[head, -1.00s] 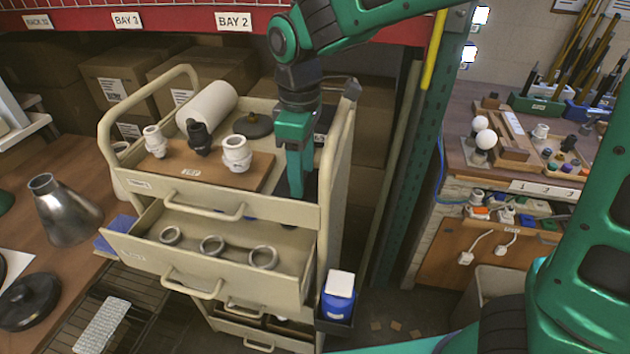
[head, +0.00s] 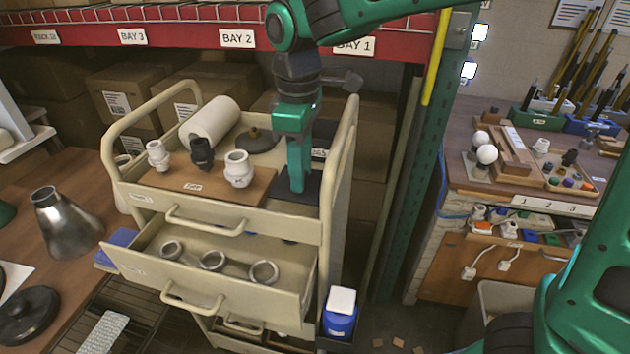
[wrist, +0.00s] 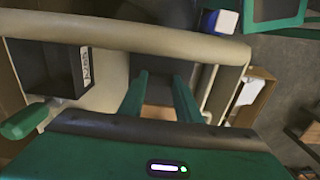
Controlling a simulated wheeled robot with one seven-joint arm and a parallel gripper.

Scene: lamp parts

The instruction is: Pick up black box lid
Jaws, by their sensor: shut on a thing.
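The black box lid (head: 312,187) shows as a dark flat piece at the right end of the cart's top, around my fingertips. My gripper (head: 297,188) points down there and is shut on it. The fingers hide part of the lid, and I cannot tell whether it touches the surface below. In the wrist view my two green fingers (wrist: 160,100) stand apart, and the lid is not clear between them. A black box with a white label (wrist: 58,70) is at the left of that view.
The beige cart's wooden board (head: 210,184) carries white and black fittings. A paper roll (head: 210,122) and a dark round cover (head: 257,140) lie behind. The open drawer (head: 215,285) holds 3 rings. A cart handle rail (head: 340,175) stands close right of my gripper.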

